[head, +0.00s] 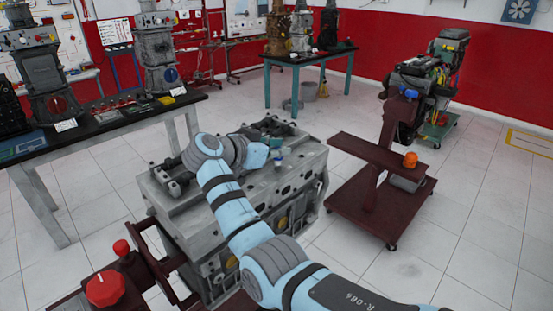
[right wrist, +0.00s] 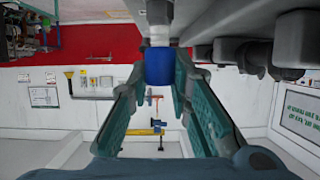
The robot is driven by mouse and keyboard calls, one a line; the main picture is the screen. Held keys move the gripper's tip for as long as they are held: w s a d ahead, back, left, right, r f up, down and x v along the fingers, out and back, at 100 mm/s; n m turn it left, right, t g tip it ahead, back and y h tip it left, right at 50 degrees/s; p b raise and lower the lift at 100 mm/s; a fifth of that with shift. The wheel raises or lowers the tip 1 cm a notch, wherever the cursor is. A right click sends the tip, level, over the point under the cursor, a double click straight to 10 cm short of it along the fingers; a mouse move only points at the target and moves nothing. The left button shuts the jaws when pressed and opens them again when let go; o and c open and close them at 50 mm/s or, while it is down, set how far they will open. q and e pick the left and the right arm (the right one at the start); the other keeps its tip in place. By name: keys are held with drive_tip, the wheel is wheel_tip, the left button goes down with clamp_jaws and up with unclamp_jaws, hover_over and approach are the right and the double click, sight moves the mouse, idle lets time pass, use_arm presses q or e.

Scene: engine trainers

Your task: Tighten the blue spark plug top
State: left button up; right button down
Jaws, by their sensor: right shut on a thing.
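The engine block (head: 230,205), a grey machine on a stand, fills the middle of the head view. My right arm reaches over it, and my right gripper (head: 268,153) is at its top near the far right side. The blue spark plug top (right wrist: 159,68) sits between the fingertips of the right gripper (right wrist: 160,78) in the right wrist view, and the gripper is shut on it. A white part of the plug (right wrist: 158,34) joins the blue top toward the engine. My left gripper is not in view.
A dark red wheeled stand (head: 370,190) with an orange knob (head: 410,160) is right of the engine. A long black-topped table (head: 100,122) with engine parts stands at left, a teal table (head: 310,56) behind. White tiled floor is free at the right.

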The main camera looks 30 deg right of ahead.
drive_tip(key=shift+f+m+g+b, duration=0.2)
drive_tip(key=shift+m+g+b, duration=0.1)
drive_tip(key=shift+g, duration=0.1)
drive_tip(key=c, duration=1.4)
unclamp_jaws()
drive_tip(key=shift+d, duration=0.1)
drive_tip(key=shift+r, duration=0.1)
drive_tip(key=v, duration=0.7)
drive_tip(key=shift+s+a, duration=0.1)
drive_tip(key=shift+a, duration=0.2)
